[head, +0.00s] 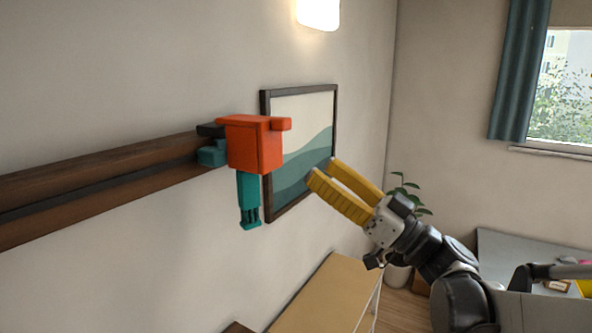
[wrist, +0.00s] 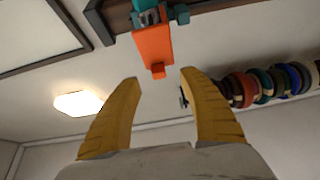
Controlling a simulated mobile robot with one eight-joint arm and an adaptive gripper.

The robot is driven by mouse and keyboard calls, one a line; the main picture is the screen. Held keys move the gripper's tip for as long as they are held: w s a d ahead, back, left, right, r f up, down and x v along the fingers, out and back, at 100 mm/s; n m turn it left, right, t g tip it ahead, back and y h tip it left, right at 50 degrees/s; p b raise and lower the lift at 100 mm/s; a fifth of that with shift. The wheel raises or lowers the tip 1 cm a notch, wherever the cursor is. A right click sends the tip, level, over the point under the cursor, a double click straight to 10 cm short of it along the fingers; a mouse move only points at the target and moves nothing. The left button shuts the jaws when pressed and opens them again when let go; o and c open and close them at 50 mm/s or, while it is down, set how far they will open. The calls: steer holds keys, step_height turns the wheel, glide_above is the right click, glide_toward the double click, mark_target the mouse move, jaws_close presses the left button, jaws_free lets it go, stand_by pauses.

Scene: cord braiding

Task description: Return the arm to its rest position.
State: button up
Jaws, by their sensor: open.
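My gripper (head: 327,173) has yellow fingers that stand apart with nothing between them. In the head view it is at the centre right, raised and pointing up and left. An orange block (head: 254,144) with a teal hanging part (head: 248,200) is at the end of a dark wooden rail (head: 100,180) on the wall. The gripper is apart from it, to its right. In the wrist view the gripper's open fingers (wrist: 158,82) frame a gap, and the orange block (wrist: 153,47) shows beyond the fingertips.
A framed picture (head: 303,140) hangs behind the block. A wooden bench top (head: 325,295) lies below, with a plant (head: 405,190) behind my arm. A grey table (head: 505,245) is at the right. Several coloured rolls (wrist: 265,82) hang in a row in the wrist view.

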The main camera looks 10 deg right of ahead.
steer(key=s+a+f+m+g+h+b, duration=0.2)
steer(key=s+f+h+b, duration=0.15)
steer(key=f, duration=0.65)
steer(key=s+a+f+m+g+h+b, duration=0.1)
steer(key=s+a+f+g+h+b, duration=0.2)
steer(key=f, duration=0.7)
steer(key=s+a+f+m+g+h+b, duration=0.15)
steer(key=f+b, duration=0.35)
steer(key=f, duration=0.6)
steer(key=s+d+f+m+h+b, duration=0.2)
steer(key=s+d+f+h+b, duration=0.2)
steer(key=f, duration=0.5)
steer(key=s+d+f+m+h+b, duration=0.3)
steer(key=s+d+f+h+b, duration=0.1)
steer(key=d+f, duration=0.5)
steer(key=s+f+h, duration=0.1)
steer(key=h, duration=0.1)
steer(key=shift+s+d+m+h+b, duration=0.15)
steer(key=shift+s+m+h+b, duration=0.05)
steer(key=shift+m+h+b, duration=0.2)
steer(key=shift+f+g, duration=0.1)
steer(key=shift+g, duration=0.15)
